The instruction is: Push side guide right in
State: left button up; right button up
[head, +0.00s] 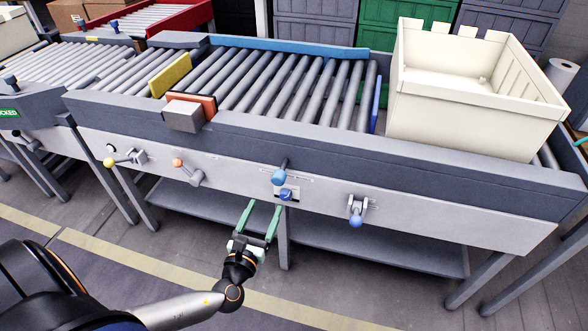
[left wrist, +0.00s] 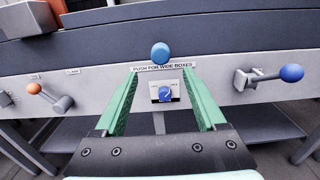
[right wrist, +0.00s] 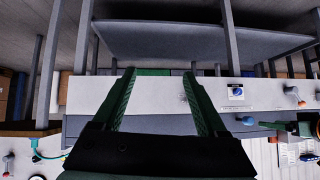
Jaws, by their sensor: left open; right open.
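A round blue knob (head: 279,177) sticks out of the conveyor's light front panel (head: 330,195). In the left wrist view the knob (left wrist: 160,53) stands above a label reading "PUSH FOR WIDE BOXES". A blue dial (left wrist: 165,94) sits below the label. My left gripper (head: 264,205) is open and empty in front of the panel, below the knob and apart from it. In the left wrist view the knob lies between and just beyond the fingertips. My right gripper (right wrist: 160,72) is open and empty, and is outside the head view.
A blue-ended lever (head: 356,217) is right of the knob; orange (head: 178,163) and yellow (head: 110,161) ones are left. A cream crate (head: 470,110) stands on the right end of the conveyor. A blue rail (head: 290,46) runs along the rollers' back. A lower shelf (head: 390,250) lies underneath.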

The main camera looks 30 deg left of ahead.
aim_at(277, 181)
pick_arm(q)
jog(key=b+x, duration=0.1)
jog(key=x, duration=1.1)
jog(key=shift+w+r, duration=0.1)
jog(key=shift+w, duration=0.05)
jog(key=shift+c, duration=0.3)
grip_shut()
dwell(0.9)
